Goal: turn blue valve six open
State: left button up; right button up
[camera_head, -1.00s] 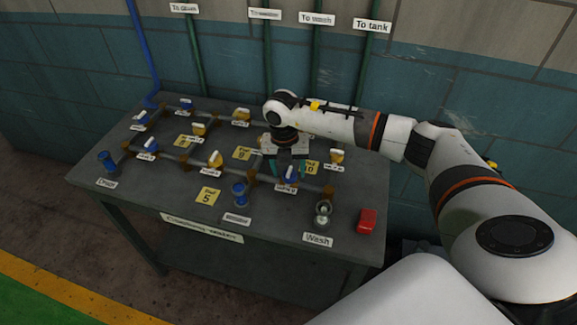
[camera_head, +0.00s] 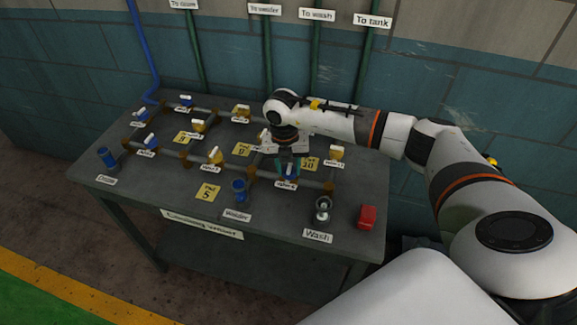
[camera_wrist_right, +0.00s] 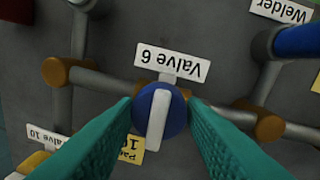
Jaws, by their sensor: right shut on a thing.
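Blue valve six (camera_wrist_right: 140,121) is in the right wrist view, with a white bar handle (camera_wrist_right: 156,122) on its round blue body. The handle lies across the pipe. Its label "Valve 6" (camera_wrist_right: 172,62) reads upside down there. My right gripper (camera_wrist_right: 160,110) has its teal fingers on either side of the valve and is shut on it. In the head view the right gripper (camera_head: 289,168) points down at the valve at the bench's right part and partly hides it. My left gripper is not in view.
The bench (camera_head: 130,185) carries a pipe grid with several blue and yellow valves, including a yellow one (camera_head: 215,155) to the left. A red block (camera_head: 367,217) and the Wash outlet (camera_head: 322,208) stand at the front right. A tiled wall is behind.

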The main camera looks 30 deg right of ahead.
jog(key=n+b, duration=0.2)
jog(key=n, duration=0.1)
jog(key=shift+f+n+b, duration=0.15)
jog(key=shift+n+b, duration=0.2)
jog(key=shift+n, duration=0.05)
jog(key=n+b, duration=0.3)
jog(key=n, duration=0.2)
jog(key=shift+t+b, duration=0.3)
jog(key=shift+b, duration=0.05)
jog(key=n+b, duration=0.3)
jog(key=n, duration=0.1)
jog(key=shift+s+n, duration=0.1)
jog(key=shift+n, duration=0.3)
jog(key=shift+r+n+t+b, duration=0.15)
jog(key=shift+n+b, duration=0.35)
jog(key=shift+n, duration=0.45)
jog(key=shift+r+n+t+b, duration=0.15)
jog(key=shift+n+b, duration=0.3)
jog(key=shift+n, duration=0.5)
jog(key=o, duration=1)
jog(key=shift+f, duration=0.1)
